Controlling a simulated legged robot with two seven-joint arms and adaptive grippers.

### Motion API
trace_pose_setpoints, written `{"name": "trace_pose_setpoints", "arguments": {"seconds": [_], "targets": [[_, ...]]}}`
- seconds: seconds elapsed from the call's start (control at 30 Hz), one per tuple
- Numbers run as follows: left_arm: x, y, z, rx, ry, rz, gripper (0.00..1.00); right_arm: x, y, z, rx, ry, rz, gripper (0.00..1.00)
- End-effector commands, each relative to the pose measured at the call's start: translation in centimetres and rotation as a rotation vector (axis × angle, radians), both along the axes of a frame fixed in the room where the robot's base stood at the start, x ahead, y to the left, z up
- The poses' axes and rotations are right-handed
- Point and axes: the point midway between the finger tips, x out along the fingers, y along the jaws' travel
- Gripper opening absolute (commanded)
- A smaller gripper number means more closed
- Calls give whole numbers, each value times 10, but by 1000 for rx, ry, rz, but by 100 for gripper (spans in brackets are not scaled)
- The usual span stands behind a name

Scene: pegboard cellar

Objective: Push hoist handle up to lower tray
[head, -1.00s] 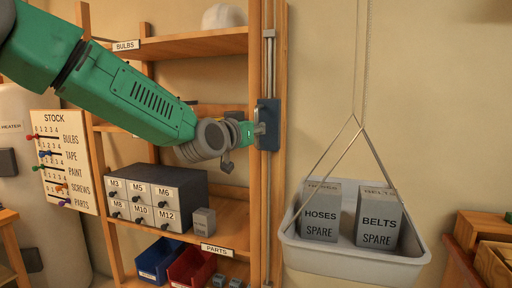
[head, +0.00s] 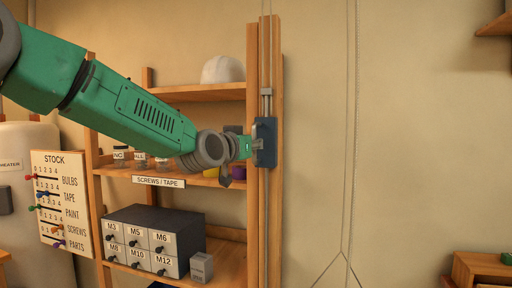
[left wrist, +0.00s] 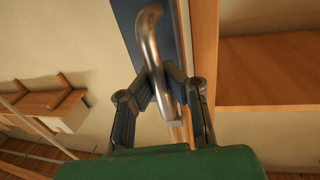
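The hoist's dark blue sliding block (head: 267,142) sits on the rail of a wooden post. My left gripper (head: 254,145) reaches its front from the left. In the left wrist view the hoist handle (left wrist: 149,38) is a bent silver bar, and my left gripper (left wrist: 163,80) has a finger on each side, closed against it. The hoist cord (head: 352,130) hangs right of the post and splits into a wire sling (head: 340,262) at the bottom edge. The tray itself is below the picture and out of sight. My right gripper is not in view.
Wooden shelves (head: 190,93) stand left of the post, holding a white helmet (head: 222,69), jars and a drawer cabinet (head: 150,240). A stock board (head: 64,205) hangs at the left.

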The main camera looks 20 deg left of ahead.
Motion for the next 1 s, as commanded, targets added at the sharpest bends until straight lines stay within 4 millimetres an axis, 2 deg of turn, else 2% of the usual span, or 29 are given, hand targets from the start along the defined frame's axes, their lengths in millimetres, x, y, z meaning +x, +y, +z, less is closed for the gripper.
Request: {"name": "trace_pose_setpoints", "arguments": {"seconds": [0.03, 0.07, 0.47, 0.57, 0.8, 1.0], "targets": [[0, 1, 5, -2, -8, 1, 23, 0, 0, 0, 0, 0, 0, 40], [0, 1, 4, -2, -7, 1, 32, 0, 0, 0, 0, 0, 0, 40], [-2, 1, 0, 0, 1, 0, 32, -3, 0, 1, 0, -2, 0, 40], [-14, 4, 1, 0, 0, 0, 32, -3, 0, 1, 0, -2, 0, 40], [-63, 16, 2, 0, -2, 0, 32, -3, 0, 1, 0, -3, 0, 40], [-97, 24, 1, -2, -3, 1, 32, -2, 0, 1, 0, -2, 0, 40]]}}
